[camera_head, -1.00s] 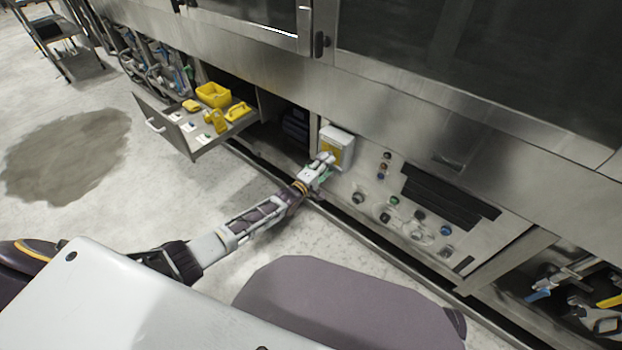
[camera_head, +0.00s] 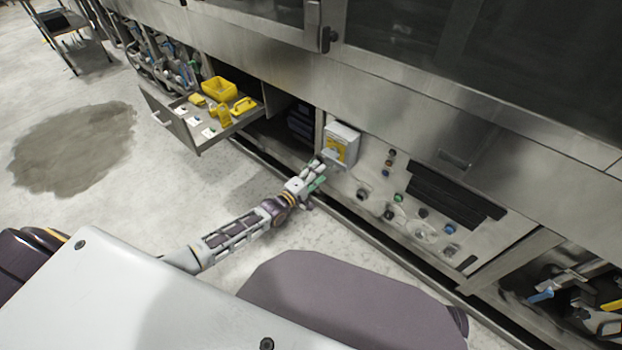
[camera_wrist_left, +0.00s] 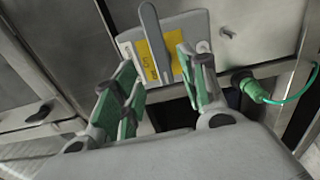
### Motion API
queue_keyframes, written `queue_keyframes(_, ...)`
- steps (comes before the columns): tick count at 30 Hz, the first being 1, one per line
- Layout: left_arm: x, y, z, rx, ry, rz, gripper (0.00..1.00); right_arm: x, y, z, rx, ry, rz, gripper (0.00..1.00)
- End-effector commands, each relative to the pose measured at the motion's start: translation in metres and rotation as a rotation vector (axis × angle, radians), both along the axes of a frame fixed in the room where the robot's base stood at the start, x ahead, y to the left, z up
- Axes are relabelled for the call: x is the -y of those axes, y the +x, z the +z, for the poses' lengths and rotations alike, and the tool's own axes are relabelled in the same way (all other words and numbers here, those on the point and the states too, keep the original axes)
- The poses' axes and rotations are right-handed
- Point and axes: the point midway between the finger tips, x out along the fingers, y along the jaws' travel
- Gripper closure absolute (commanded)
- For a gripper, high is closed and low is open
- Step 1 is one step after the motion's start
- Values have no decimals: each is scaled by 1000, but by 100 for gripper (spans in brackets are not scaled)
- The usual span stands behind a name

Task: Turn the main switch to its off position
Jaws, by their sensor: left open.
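The main switch (camera_head: 343,141) is a light grey box with a yellow plate, mounted on the steel front of the washer. In the left wrist view the switch box (camera_wrist_left: 195,30) is at the top centre. Its grey lever handle (camera_wrist_left: 151,38) crosses the yellow plate (camera_wrist_left: 170,58), nearly upright in that picture and slightly tilted. My left gripper (camera_head: 319,171) is open and empty, just below and in front of the box, apparently apart from it. In the wrist view its green-padded fingers (camera_wrist_left: 156,66) lie either side of the handle's lower part. My right gripper is not visible.
Right of the switch is a panel with several knobs and buttons (camera_head: 398,197) and a dark slotted vent (camera_head: 450,195). Left is an open drawer (camera_head: 185,133) with yellow items. A green connector and cable (camera_wrist_left: 255,90) are right of the gripper. Tools lie in a lower-right compartment.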

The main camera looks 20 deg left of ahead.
Motion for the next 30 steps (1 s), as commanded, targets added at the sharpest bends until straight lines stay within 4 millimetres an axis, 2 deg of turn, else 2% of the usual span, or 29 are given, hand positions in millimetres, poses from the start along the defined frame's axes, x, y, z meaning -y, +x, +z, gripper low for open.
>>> queue_keyframes(6,-7,-18,-1,-1,1,1,57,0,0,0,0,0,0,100)
queue_keyframes(12,-10,-26,0,-1,0,1,57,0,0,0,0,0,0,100)
queue_keyframes(30,-11,-29,0,0,0,0,57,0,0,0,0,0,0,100)
